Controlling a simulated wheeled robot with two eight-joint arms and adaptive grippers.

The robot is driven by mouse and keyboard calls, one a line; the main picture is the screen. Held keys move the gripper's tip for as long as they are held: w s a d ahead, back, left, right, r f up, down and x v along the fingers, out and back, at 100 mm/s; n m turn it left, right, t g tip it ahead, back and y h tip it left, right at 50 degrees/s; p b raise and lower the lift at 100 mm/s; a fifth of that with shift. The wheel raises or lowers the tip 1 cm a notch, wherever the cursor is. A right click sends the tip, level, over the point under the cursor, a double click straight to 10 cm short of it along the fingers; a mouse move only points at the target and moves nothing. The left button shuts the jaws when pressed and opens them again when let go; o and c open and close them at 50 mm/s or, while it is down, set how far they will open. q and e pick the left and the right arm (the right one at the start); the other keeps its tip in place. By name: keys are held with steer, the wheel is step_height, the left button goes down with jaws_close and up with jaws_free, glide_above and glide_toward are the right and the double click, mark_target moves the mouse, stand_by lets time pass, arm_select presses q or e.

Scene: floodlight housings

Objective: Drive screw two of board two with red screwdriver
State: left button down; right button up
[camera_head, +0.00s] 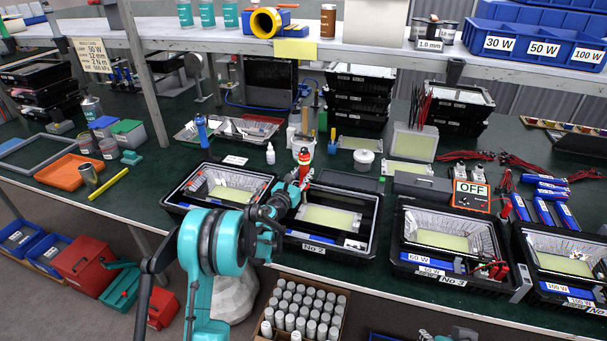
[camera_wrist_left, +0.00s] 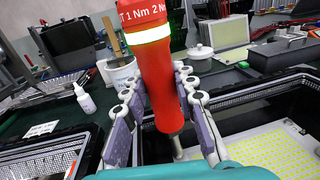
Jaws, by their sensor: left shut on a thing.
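My left gripper (camera_head: 297,184) is shut on the red screwdriver (camera_head: 304,158), which stands roughly upright at the inner left side of the black housing labelled No 2 (camera_head: 314,247). In the left wrist view the fingers (camera_wrist_left: 160,112) press on both sides of the red handle (camera_wrist_left: 158,75), which has a white band and a glowing green ring. Its metal shaft runs down behind my teal gripper body, and its tip is hidden. The pale yellow board two (camera_head: 328,217) lies in the housing, its dotted face also in the left wrist view (camera_wrist_left: 275,152). Screw two cannot be made out. My right gripper does not show.
An open housing (camera_head: 218,169) stands close on the left. Two more labelled housings, No 3 (camera_head: 453,281) and one beyond it (camera_head: 560,292), stand to the right. A white tub (camera_head: 363,158) and a bottle (camera_head: 270,154) stand behind. A box of white cylinders (camera_head: 262,326) is below the front edge.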

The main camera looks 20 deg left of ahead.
mark_target(303, 154)
arm_select(q)
steer(key=shift+f, duration=0.6)
stand_by(2.1)
steer(key=shift+r, duration=0.15)
steer(key=shift+r, duration=0.15)
steer(key=shift+r+p, duration=2.55)
steer(key=shift+r, duration=2)
steer(key=shift+f, duration=0.1)
